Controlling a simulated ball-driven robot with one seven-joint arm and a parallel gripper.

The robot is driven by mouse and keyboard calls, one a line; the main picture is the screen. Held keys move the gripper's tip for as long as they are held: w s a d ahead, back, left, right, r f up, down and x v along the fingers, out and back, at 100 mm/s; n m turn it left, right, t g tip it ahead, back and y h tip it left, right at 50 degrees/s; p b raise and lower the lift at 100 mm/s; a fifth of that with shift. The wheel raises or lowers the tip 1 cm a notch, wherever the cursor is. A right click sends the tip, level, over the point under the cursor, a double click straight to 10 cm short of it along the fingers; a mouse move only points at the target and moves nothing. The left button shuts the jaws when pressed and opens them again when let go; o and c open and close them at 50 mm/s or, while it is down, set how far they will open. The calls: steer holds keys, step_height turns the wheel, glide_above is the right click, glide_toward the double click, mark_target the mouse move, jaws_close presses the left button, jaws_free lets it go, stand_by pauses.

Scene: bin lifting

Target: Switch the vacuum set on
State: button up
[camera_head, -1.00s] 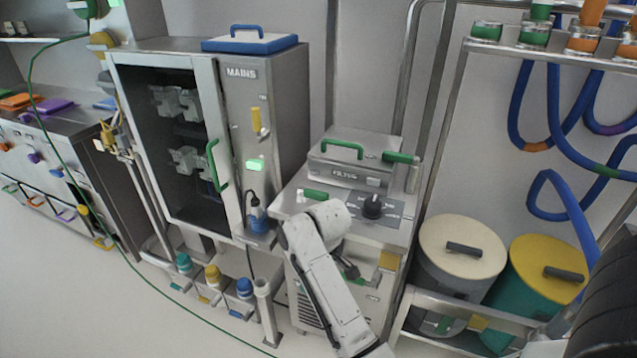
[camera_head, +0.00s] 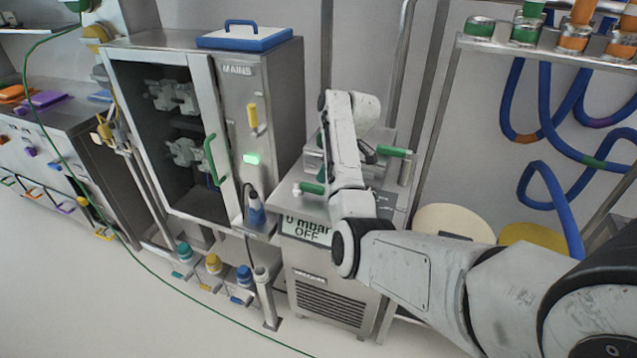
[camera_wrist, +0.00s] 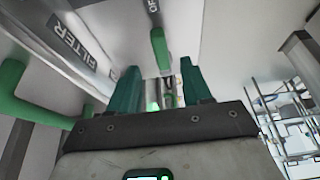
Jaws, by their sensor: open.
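The vacuum set (camera_head: 325,300) is a grey cabinet in the middle of the head view. Its display (camera_head: 306,230) reads "0 mbar OFF". The dial on its top is hidden behind my arm in the head view. My gripper (camera_wrist: 160,88) shows two green fingers, spread apart with nothing held, in the wrist view. It is over the top of the set, near the FILTER plate (camera_wrist: 72,40). A green lever (camera_wrist: 160,48) shows just beyond the fingertips. Part of an "OF" marking is at the top edge. I cannot tell whether the fingers touch anything.
The MAINS cabinet (camera_head: 276,100) stands at left with a lit green light (camera_head: 251,159) and a yellow lever (camera_head: 252,115). A green cable (camera_head: 170,291) crosses the floor.

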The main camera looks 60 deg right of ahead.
mark_target(317, 187)
steer(key=x, duration=0.6)
steer(key=shift+w+f, duration=0.1)
steer(key=shift+f, duration=0.25)
steer(key=shift+c, duration=0.4)
jaws_close()
